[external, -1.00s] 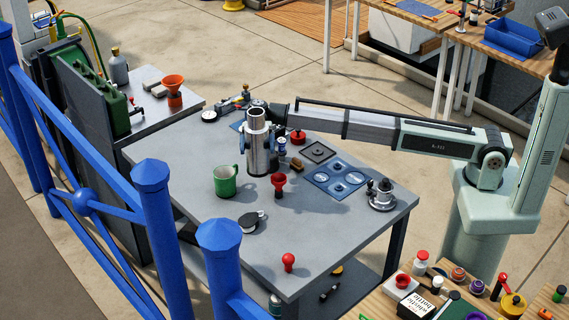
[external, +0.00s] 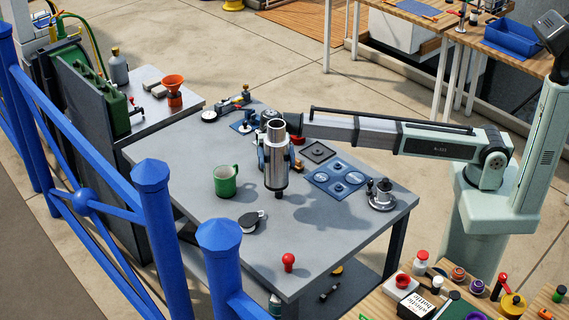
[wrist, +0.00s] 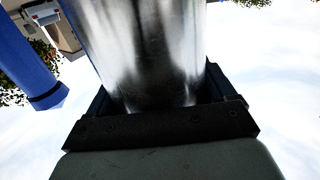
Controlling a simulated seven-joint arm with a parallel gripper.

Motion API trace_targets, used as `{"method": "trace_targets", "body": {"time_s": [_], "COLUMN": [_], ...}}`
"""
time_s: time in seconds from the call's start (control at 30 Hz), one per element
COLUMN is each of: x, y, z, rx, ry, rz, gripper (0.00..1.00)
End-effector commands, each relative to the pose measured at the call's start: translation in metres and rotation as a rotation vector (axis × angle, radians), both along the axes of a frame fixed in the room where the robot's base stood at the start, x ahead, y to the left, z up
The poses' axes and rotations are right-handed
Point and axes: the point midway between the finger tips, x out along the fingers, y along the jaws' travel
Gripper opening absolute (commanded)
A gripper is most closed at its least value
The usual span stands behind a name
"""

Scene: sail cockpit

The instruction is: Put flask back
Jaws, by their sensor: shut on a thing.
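The flask, a shiny silver cylinder (external: 277,145), is upright in my gripper (external: 274,160), above the middle of the grey table. In the wrist view the flask's metal side (wrist: 145,45) fills the space between the dark jaws (wrist: 155,105), which are shut on it. Its shadow falls on the table to the right, and it looks raised. A small dark piece shows just below it; I cannot tell whether it belongs to the flask. A blue plate with round marks (external: 340,178) lies to its right.
A green mug (external: 226,181) stands left of the flask, with a black-and-white round item (external: 250,222) in front. A red knob (external: 288,262) is near the front edge. A metal fitting (external: 381,195) stands at the right corner. The front right tabletop is clear.

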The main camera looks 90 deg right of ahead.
Motion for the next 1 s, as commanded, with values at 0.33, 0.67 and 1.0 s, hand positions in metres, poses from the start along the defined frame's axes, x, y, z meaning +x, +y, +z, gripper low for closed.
{"method": "trace_targets", "body": {"time_s": [0.33,0.67,1.0], "x": [-0.107,-0.143,-0.126], "y": [0.033,0.034,0.032], "z": [-0.003,-0.008,-0.009], "rx": [-0.003,-0.001,0.004], "ry": [-0.009,0.0,0.012], "rz": [-0.033,-0.16,-0.265], "gripper": [0.34,0.34,0.34]}}
